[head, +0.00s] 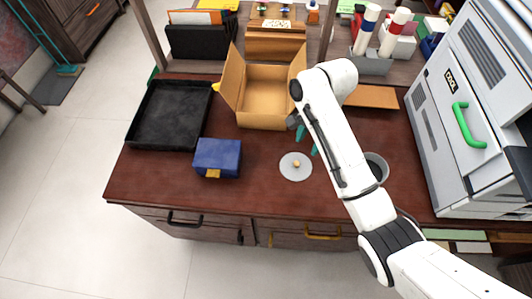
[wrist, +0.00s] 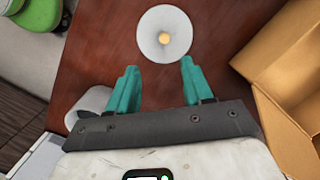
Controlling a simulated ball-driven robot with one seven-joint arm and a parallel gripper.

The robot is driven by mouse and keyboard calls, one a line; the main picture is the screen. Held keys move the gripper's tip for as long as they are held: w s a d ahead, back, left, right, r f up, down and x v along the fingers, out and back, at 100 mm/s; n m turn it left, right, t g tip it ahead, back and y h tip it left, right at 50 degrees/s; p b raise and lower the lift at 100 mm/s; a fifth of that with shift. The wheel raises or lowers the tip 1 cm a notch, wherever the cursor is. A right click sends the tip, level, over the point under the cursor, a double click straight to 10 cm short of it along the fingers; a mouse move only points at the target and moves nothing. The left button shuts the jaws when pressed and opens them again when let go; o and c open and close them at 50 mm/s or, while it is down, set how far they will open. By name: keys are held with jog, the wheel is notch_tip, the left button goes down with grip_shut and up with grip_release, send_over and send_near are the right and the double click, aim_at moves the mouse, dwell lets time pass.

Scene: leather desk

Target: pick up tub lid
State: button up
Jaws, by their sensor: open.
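The tub lid (head: 296,167) is a flat light-grey disc with a small tan knob at its centre. It lies on the dark red-brown leather desk (head: 262,198), right of the blue box. In the wrist view the lid (wrist: 164,34) is at the top middle, beyond the fingertips. My gripper (head: 309,143) has teal fingers and is just above and right of the lid in the head view. In the wrist view my gripper (wrist: 158,68) is open, with nothing between its fingers. A grey round tub (head: 377,165) stands right of the lid, partly hidden by my arm.
A blue box (head: 217,157) with a yellow clasp stands left of the lid. An open cardboard box (head: 264,120) stands behind it, and a black tray (head: 144,131) is at back left. A grey cabinet (head: 433,150) bounds the right. The desk front is clear.

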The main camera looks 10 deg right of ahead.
send_over(297, 163)
jog(key=f, duration=0.3)
jog(key=d+f, duration=0.1)
jog(key=shift+w+f, duration=0.3)
jog(key=shift+s+a+f+p, duration=0.1)
jog(key=shift+a+f+p, duration=0.1)
jog(key=shift+f, duration=0.75)
jog(key=shift+s+a+f+p, duration=0.1)
jog(key=shift+f+p, duration=0.05)
jog(key=shift+f, duration=0.8)
jog(key=shift+s+a+f+p, duration=0.1)
jog(key=shift+a+f+p, duration=0.1)
jog(key=shift+f, duration=0.75)
grip_shut()
